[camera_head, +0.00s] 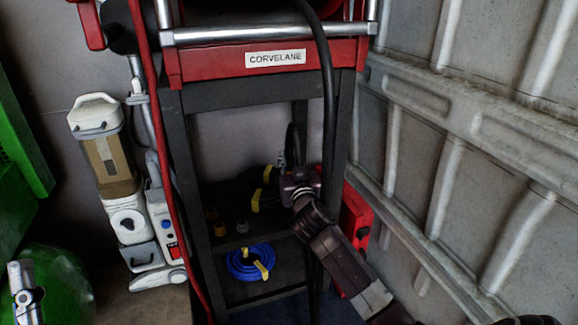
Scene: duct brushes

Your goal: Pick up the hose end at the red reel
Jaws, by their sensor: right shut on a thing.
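The red reel frame (210,63), labelled CORVELANE, sits on top of a dark stand, its upper part cut off by the top edge. A black hose (327,75) comes down from it over the front and passes behind my right gripper. My right gripper (297,182) is in front of the stand's open middle, below the reel, with its arm coming from the lower right. It is shut on what looks like the black hose, a dark length of which (297,138) rises just above the jaws. The exact hose tip is hard to make out.
Yellow-banded dark items (256,190) lie on the stand's shelf close to my right gripper. A blue coil (250,261) is lower down. A white upright vacuum (125,215) stands to the left, a red case (355,215) to the right, before a ribbed grey wall (490,130).

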